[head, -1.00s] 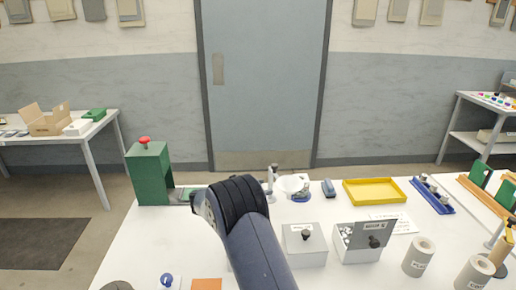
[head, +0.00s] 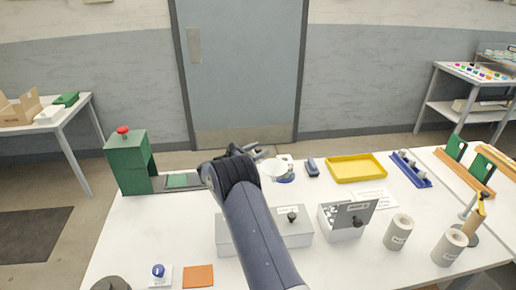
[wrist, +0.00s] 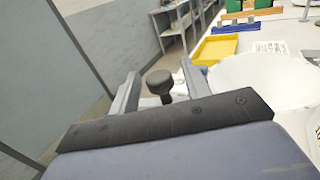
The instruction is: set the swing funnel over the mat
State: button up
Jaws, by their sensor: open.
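The white swing funnel (head: 274,168) is partly hidden behind my arm in the head view. In the wrist view its large white bowl (wrist: 248,78) lies close, right of my fingers. A blue round piece (head: 286,179), perhaps the mat, shows beside and below the funnel; how far they overlap I cannot tell. My gripper (head: 258,151) is at the funnel's far left side. In the wrist view my gripper (wrist: 160,86) is open, with a dark round knob (wrist: 159,82) between its fingers, apparently not gripped. Whether the knob joins the funnel is hidden.
A green press (head: 127,165) with a red knob stands left. A blue stapler-like item (head: 312,166) and a yellow tray (head: 355,168) lie right of the funnel. Two lidded boxes and grey rolls (head: 398,232) stand nearer. An orange square (head: 198,276) lies at front left.

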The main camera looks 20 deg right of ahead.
jog(key=shift+d, duration=0.2)
grip_shut()
dwell(0.4)
